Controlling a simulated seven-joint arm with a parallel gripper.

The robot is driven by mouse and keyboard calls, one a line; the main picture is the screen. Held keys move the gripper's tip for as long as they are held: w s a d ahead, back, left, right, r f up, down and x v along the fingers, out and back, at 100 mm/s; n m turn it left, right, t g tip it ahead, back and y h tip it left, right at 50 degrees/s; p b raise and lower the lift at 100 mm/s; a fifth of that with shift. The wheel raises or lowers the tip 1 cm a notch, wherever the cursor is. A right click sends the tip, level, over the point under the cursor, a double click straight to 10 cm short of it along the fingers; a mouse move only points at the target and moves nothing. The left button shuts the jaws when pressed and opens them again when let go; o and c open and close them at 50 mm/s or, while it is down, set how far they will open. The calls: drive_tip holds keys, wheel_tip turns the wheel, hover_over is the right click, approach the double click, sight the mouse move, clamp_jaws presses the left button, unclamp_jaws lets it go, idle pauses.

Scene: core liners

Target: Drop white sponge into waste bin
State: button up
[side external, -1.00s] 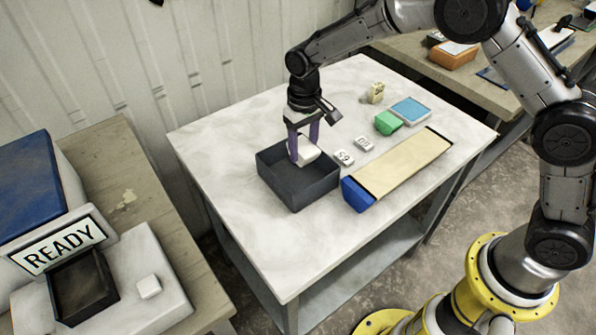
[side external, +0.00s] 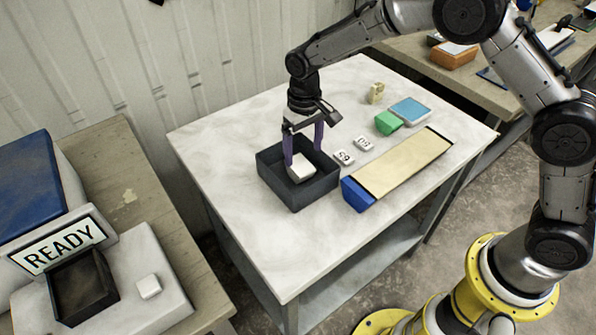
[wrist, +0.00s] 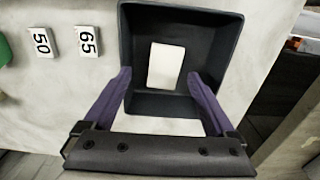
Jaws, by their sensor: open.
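The white sponge (side external: 301,168) is a small white block inside the dark, open-topped waste bin (side external: 318,190). The wrist view shows the sponge (wrist: 166,66) apart from the fingers, within the walls of the bin (wrist: 228,38). My gripper (side external: 303,160) is open, with its two purple fingers spread. In the wrist view, the gripper (wrist: 160,95) has its fingertips over the bin on either side, with no object held between them.
Two small number tags (side external: 343,157) (side external: 363,144) lie right of the bin. Beyond them are a tan core tray with a blue end (side external: 405,165), a green block (side external: 388,122) and a blue pad (side external: 409,110). The table's (side external: 235,180) left part is clear.

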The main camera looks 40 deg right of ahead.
wheel_tip(320, 180, up, 14)
drive_tip(key=shift+f, duration=0.25)
drive_tip(key=s+d+r+t, duration=0.2)
drive_tip(key=s+d+r, duration=0.15)
drive_tip(key=r, duration=0.55)
drive_tip(key=s+d+r+m+t, duration=0.1)
drive_tip(key=s+d+r, duration=0.2)
drive_tip(key=s, duration=0.3)
drive_tip(key=s+d+r+t, duration=0.1)
drive_tip(key=s+d+r, duration=0.2)
drive_tip(key=s, duration=0.3)
drive_tip(key=s+d+f, duration=0.1)
drive_tip(key=s+f, duration=0.3)
drive_tip(key=s, duration=0.3)
drive_tip(key=s+d+f+n+t, duration=0.1)
drive_tip(key=s+d+f, duration=0.1)
drive_tip(key=s+f, duration=0.3)
drive_tip(key=s, duration=0.3)
drive_tip(key=shift+s+f+t, duration=0.2)
drive_tip(key=shift+t, duration=0.1)
